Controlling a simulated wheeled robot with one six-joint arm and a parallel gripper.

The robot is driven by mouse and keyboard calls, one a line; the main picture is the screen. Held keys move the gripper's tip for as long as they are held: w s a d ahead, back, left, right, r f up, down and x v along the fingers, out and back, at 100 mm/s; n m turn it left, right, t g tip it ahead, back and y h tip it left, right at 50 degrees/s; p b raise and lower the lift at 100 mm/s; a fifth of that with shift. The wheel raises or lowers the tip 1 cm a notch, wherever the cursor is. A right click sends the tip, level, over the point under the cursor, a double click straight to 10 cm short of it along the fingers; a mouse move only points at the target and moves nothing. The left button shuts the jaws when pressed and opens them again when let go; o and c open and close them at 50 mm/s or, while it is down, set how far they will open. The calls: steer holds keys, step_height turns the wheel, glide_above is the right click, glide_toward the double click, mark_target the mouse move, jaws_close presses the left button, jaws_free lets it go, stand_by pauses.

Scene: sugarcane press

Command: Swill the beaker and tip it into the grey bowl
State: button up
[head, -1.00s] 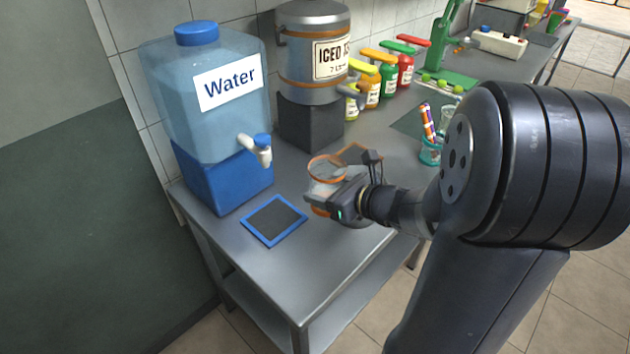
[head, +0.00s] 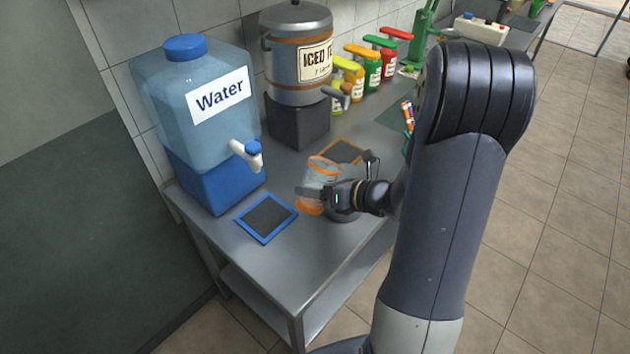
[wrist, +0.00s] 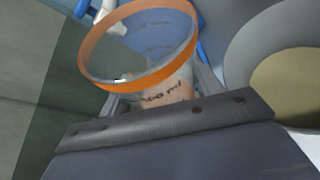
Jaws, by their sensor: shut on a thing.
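The beaker (head: 315,181) is clear with an orange rim and an orange band near its base. My gripper (head: 322,191) is shut on its side and holds it above the table, slightly tilted. In the wrist view the beaker's orange rim (wrist: 84,66) is large and dark marks show on its wall. The grey bowl (head: 343,214) stands on the table below and to the right of the beaker, partly hidden by my gripper. In the wrist view a round grey rim at the right, with a yellowish inside, looks like the bowl (wrist: 250,48).
A blue-framed mat (head: 266,219) lies in front of the water dispenser (head: 207,130) and its tap. An orange-framed mat (head: 341,151) lies before the iced tea urn (head: 298,60). Several coloured bottles (head: 372,68) stand behind. The table's front corner is bare.

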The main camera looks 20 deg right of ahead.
steer(key=shift+w+d+f+m+y, duration=0.15)
steer(key=shift+d+f+m+y, duration=0.15)
steer(key=shift+f+m, duration=0.2)
steer(key=shift+w+d+f+m+y, duration=0.1)
steer(key=shift+d+f+m+y, duration=0.1)
steer(key=shift+f+m+y, duration=0.25)
steer(key=shift+w+r+p, duration=0.1)
steer(key=shift+r+p, duration=0.45)
steer(key=shift+p, duration=0.25)
steer(key=shift+d+r+m+y+p, duration=0.25)
steer(key=shift+r+m+p, duration=0.2)
steer(key=shift+m+p, duration=0.25)
steer(key=shift+w+f, duration=0.1)
steer(key=shift+f, duration=0.15)
steer(key=shift+m, duration=0.25)
steer(key=shift+d+f+m+g+y+p, duration=0.1)
steer(key=shift+f+m+g+y+p, duration=0.2)
steer(key=shift+m+y+p, duration=0.15)
steer(key=shift+r+m+y+p, duration=0.45)
steer(key=shift+r+m+p, duration=0.25)
steer(key=shift+p, duration=0.3)
